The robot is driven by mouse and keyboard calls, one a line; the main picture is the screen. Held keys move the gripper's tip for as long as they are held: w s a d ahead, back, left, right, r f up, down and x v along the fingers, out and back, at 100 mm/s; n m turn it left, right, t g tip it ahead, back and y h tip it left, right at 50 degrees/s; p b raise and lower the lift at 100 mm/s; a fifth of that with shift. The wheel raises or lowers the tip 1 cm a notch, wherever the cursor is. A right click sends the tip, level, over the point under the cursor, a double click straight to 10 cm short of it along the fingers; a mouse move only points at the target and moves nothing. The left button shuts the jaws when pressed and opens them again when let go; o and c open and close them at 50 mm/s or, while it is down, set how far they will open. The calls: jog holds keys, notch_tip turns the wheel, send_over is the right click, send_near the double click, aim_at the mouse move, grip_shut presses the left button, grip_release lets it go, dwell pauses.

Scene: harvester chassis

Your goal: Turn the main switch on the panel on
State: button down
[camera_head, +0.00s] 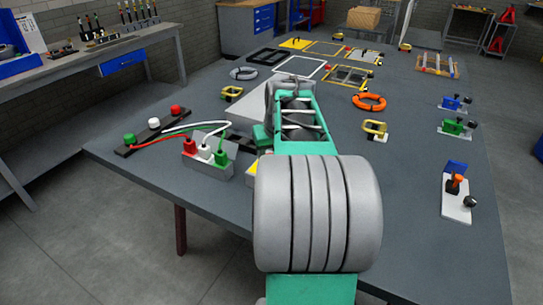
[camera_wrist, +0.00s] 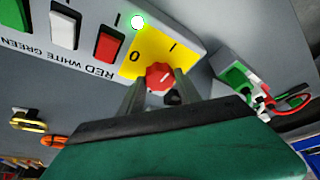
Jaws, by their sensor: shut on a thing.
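In the wrist view the main switch is a red knob (camera_wrist: 160,76) on a yellow plate (camera_wrist: 150,48) marked 0 and I. My gripper (camera_wrist: 162,84) has one finger on each side of the knob and is shut on it. I cannot tell clearly which mark the knob points to. A round lamp (camera_wrist: 138,22) beside the plate shows bright white with a green rim. The grey panel (camera_wrist: 85,75) also carries red (camera_wrist: 110,43), white (camera_wrist: 64,28) and green rocker switches. In the head view my arm hides the knob and gripper.
In the head view a grey socket box (camera_head: 222,163) with red, white and green plugs and wires stands left of my arm on the large table (camera_head: 340,125). An orange ring (camera_head: 369,102) and a yellow-handled part (camera_head: 375,128) lie to the right.

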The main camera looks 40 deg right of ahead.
jog(key=shift+r, duration=0.1)
dwell(0.3)
jog(key=c, duration=0.8)
grip_release()
jog(key=shift+c, duration=0.2)
jog(key=v, duration=0.7)
jog(key=shift+r, duration=0.3)
jog(key=shift+s, duration=0.1)
